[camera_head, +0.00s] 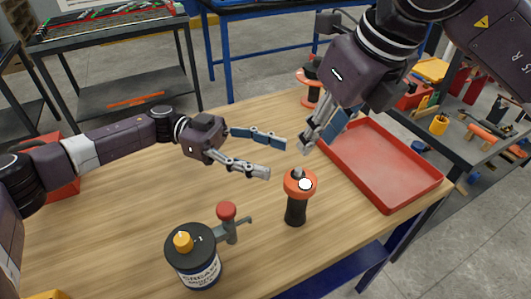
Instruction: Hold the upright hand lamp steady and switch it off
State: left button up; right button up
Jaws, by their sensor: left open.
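The hand lamp (295,209) stands upright on the wooden table, with a black handle and an orange head. A bright white round spot shows on its head, and a small grey part sticks up at the top. My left gripper (277,158) is open and empty, its two fingers pointing right, behind and left of the lamp head and apart from it. My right gripper (313,150) points down just behind and right of the lamp head. Its fingers overlap in this view, so its opening is unclear.
A grease can (196,272) with a red-knobbed pump stands at the front left of the lamp. A red tray (385,166) lies at the right.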

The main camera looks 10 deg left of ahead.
pick_arm(q)
send_near(299, 193)
jog(key=w+d+f, duration=0.1)
jog(key=f, duration=0.2)
jog(key=w+d+f, duration=0.1)
jog(key=f, duration=0.1)
jog(key=shift+w+d, duration=0.35)
jog(key=x, duration=0.7)
jog(key=shift+d+r, duration=0.15)
jog(key=shift+r, duration=0.1)
jog(key=c, duration=1)
jog(key=shift+c, duration=0.7)
pick_arm(e)
grip_shut()
